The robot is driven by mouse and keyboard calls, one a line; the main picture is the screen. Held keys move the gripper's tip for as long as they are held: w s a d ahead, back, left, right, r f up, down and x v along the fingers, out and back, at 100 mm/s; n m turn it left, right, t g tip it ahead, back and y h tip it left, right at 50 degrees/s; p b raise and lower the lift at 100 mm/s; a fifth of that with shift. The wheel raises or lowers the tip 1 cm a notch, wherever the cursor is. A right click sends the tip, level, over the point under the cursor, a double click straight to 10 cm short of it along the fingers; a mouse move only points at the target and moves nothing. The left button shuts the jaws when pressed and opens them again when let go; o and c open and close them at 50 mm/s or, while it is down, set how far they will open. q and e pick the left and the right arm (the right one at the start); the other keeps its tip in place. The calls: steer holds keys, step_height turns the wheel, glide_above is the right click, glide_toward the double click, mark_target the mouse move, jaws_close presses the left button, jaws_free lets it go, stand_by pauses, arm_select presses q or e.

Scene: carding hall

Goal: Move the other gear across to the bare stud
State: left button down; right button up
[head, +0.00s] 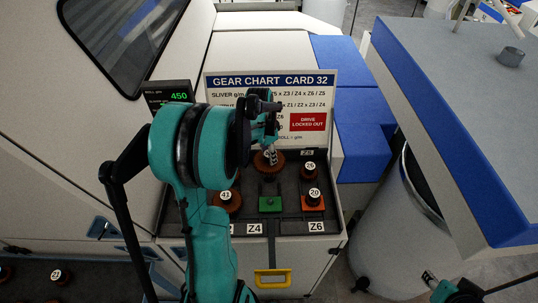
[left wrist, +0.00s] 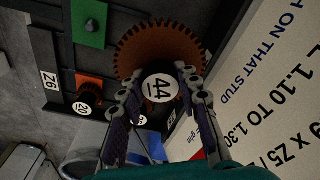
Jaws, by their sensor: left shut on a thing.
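My left gripper (head: 270,157) is shut on the black hub of a brown toothed gear marked 44 (head: 261,163), near the back of the dark tray, in front of the chart. In the left wrist view the left gripper (left wrist: 158,92) has a finger on each side of the hub of gear 44 (left wrist: 160,48). Whether the gear is clear of the tray I cannot tell. A green square (head: 270,204) with a small bare stud lies above the Z4 label; it also shows in the left wrist view (left wrist: 89,22). My right gripper (head: 440,286) is low at the right, its jaws unclear.
Gear 20 (head: 313,194) sits on an orange square by Z6. Gear 26 (head: 309,169) stands behind it. Another brown gear (head: 225,199) is left of the green square. The gear chart card (head: 306,80) stands upright behind the tray.

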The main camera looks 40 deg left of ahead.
arm_select(q)
steer(key=shift+d+f+b, duration=0.1)
steer(key=shift+f+b, duration=0.45)
steer(key=shift+f, duration=0.15)
step_height(320, 180, down, 6)
steer(key=b, duration=0.4)
steer(key=shift+r+b, duration=0.2)
steer(key=shift+b, duration=0.2)
steer(key=shift+r, duration=0.1)
steer(key=c, duration=1)
jaws_free()
steer(key=r, duration=0.4)
steer(key=s+r, duration=0.1)
steer(key=r, duration=0.7)
steer(key=shift+s+a, duration=0.15)
steer(key=shift+a, duration=0.2)
steer(key=shift+f, duration=0.15)
